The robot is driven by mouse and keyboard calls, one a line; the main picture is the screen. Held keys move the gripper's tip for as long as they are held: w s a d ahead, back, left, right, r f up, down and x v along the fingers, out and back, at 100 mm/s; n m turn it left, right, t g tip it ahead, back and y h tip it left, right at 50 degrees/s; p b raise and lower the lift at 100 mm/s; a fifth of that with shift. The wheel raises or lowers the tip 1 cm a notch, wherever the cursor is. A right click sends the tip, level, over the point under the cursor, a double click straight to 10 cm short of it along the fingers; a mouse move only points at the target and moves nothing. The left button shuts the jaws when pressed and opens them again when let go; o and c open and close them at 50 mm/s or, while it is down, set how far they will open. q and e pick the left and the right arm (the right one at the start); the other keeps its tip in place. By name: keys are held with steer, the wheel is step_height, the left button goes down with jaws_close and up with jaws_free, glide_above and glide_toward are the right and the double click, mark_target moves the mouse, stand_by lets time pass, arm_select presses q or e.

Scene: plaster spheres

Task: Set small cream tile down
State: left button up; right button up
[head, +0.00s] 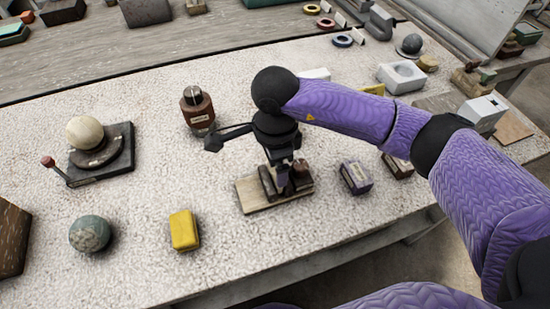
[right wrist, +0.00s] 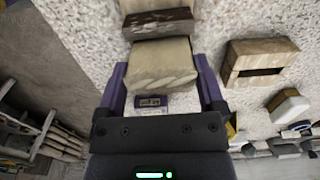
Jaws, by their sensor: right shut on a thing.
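My right gripper (right wrist: 161,82) is shut on the small cream tile (right wrist: 161,62), which lies between its two fingers in the right wrist view. A dark brown block (right wrist: 157,24) sits just beyond the tile in that view. In the head view the right gripper (head: 283,163) points down over a pale wooden board (head: 248,197) with dark brown pieces on it. The tile is hidden or too small to make out there. I cannot tell whether it touches the board or the brown pieces. My left gripper is not in view.
A yellow block (head: 184,230), a green-grey ball (head: 90,233) and a stand with a cream ball (head: 85,132) stand to the left. A brown bottle-like piece (head: 197,108) stands behind. A purple block (head: 356,177) is close on the right.

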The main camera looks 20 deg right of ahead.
steer(key=shift+f+b, duration=0.65)
steer(key=shift+f, duration=0.15)
steer(key=o, duration=1)
steer(key=shift+o, duration=0.2)
steer(key=shift+r, duration=0.15)
steer(key=shift+r+p, duration=1.45)
steer(key=shift+r, duration=0.5)
steer(key=shift+f, duration=0.1)
